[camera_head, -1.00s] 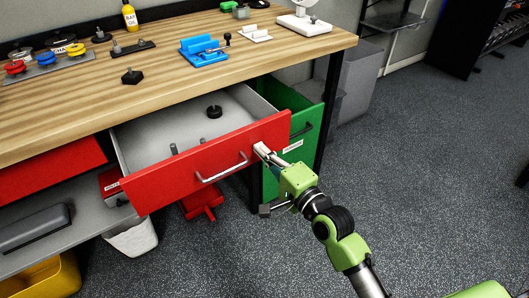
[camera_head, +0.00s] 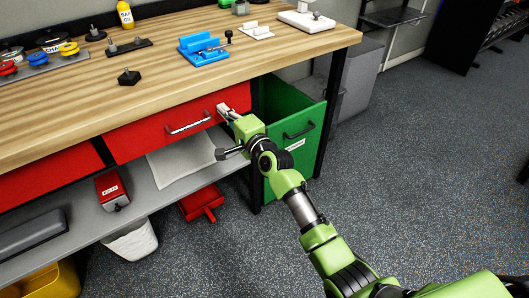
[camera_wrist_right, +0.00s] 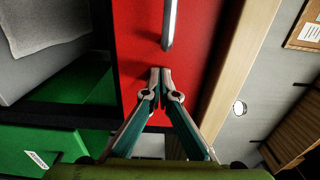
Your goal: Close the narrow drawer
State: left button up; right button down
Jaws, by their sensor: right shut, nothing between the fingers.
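The red drawer (camera_head: 150,137) under the bench, with a grey bar handle (camera_head: 188,123), looks pushed in, about level with the red front beside it. To its right, the narrower green drawer (camera_head: 292,157) stands pulled out, its open top showing. My right gripper (camera_head: 222,110) is shut and empty, its tips at the right end of the red front. In the right wrist view the gripper (camera_wrist_right: 160,72) points at the red front (camera_wrist_right: 140,35), beside the handle (camera_wrist_right: 168,22); the green front (camera_wrist_right: 25,145) is at lower left. My left gripper is out of view.
The wooden bench top (camera_head: 200,80) carries a blue vise-like tool (camera_head: 203,50), a yellow bottle (camera_head: 125,14) and other small items. A grey shelf (camera_head: 150,200) lies below. A black bench leg (camera_head: 255,185) stands by the green drawer. The floor at right is clear.

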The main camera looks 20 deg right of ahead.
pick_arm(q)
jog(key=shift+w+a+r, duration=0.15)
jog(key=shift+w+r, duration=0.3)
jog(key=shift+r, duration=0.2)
pick_arm(e)
jog(key=shift+w+a+r, duration=0.15)
jog(key=shift+w, duration=0.3)
jog(key=shift+w+a+r, duration=0.1)
jog(key=shift+w+r, duration=0.05)
jog(key=shift+w, duration=0.25)
